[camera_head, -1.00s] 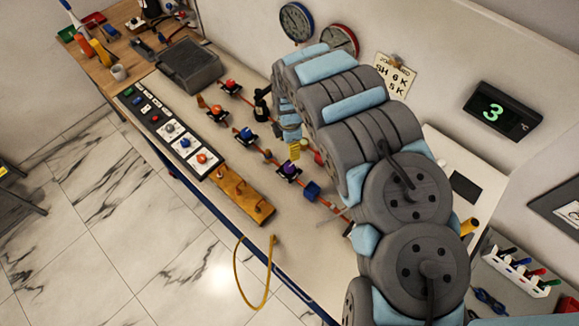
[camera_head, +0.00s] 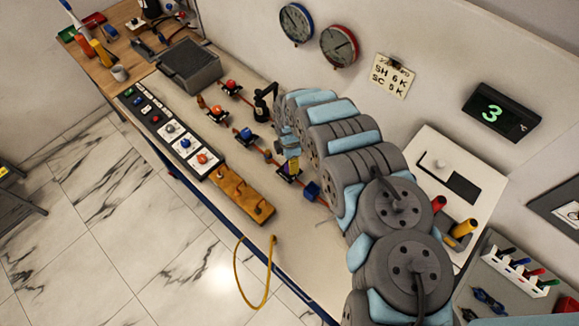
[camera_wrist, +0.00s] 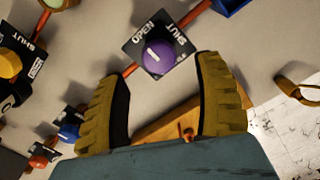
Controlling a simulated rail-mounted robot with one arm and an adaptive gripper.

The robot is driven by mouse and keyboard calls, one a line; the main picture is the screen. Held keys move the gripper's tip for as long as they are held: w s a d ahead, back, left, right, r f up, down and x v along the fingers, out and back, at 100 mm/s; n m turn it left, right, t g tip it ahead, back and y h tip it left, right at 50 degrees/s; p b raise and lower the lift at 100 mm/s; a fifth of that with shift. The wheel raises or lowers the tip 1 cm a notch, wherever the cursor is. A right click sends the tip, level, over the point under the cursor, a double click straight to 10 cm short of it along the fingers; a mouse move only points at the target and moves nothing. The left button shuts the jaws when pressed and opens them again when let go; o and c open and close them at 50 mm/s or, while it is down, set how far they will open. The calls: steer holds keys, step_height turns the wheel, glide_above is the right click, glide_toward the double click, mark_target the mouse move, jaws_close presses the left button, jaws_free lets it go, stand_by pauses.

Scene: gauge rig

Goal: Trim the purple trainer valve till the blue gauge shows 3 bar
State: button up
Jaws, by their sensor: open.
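The purple trainer valve (camera_wrist: 160,55) is a round purple knob with a white pointer line, on a black plate marked OPEN and SHUT in the wrist view. The knob shows beyond and between the fingertips, not clasped. The blue gauge (camera_head: 296,24) hangs on the back wall, clear of my arm; its reading is too small to tell. A black display (camera_head: 502,111) on the wall shows a green 3.
A red gauge (camera_head: 339,46) hangs beside the blue one. Other valves, such as a blue one (camera_head: 246,135) and an orange one (camera_head: 217,112), stand along the bench. A switch panel (camera_head: 170,130) and a wooden hook block (camera_head: 240,190) line the front edge.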

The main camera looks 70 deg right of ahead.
steer(key=shift+w+f, duration=0.15)
steer(key=shift+f, duration=2.45)
steer(key=shift+d, duration=0.1)
steer(key=c, duration=1.2)
